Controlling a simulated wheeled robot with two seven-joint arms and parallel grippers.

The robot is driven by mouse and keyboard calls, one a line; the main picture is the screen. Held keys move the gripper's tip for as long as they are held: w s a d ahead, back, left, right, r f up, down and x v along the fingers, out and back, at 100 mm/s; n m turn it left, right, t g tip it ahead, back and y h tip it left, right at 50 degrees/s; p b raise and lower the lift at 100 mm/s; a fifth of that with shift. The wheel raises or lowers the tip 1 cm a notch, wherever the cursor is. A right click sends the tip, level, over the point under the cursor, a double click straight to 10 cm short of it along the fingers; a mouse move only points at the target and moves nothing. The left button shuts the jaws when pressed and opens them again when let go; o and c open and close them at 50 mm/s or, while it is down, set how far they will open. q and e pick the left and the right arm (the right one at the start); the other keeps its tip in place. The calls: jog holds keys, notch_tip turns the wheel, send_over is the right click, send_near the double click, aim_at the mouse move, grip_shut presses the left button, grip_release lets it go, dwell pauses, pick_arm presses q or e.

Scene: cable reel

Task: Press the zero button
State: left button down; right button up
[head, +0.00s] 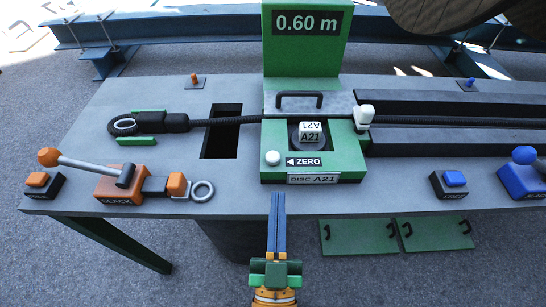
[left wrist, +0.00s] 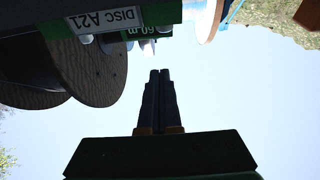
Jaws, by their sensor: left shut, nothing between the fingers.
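The zero button (head: 272,158) is a round white knob on the front left of the green measuring unit (head: 352,165). A black label reading ZERO with an arrow pointing left at the button sits beside it. The display (head: 307,22) above reads 0.60 m. My left gripper (head: 278,198) is shut and empty, in front of the table edge and below the unit in the head view. It is apart from the button. In the left wrist view its closed fingers (left wrist: 160,75) point up towards the unit's DISC A21 plate (left wrist: 103,19). My right gripper is not in view.
A black cable (head: 225,121) runs through the unit, with a looped end at left and a white clip (head: 364,115) at right. An orange lever device (head: 120,184) stands at left; blue-topped controls (head: 455,179) stand at right. A rectangular opening (head: 221,145) lies left of the unit.

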pick_arm(q)
jog(key=y, duration=0.1)
notch_tip(320, 180, up, 5)
jog(key=p, duration=0.2)
send_over(273, 171)
jog(key=shift+w+f+n, duration=0.1)
jog(key=shift+f+n, duration=0.1)
jog(key=shift+n, duration=0.2)
notch_tip(273, 171, down, 4)
jog(key=shift+r+b, duration=0.25)
jog(key=shift+b, duration=0.55)
jog(key=shift+f, duration=0.45)
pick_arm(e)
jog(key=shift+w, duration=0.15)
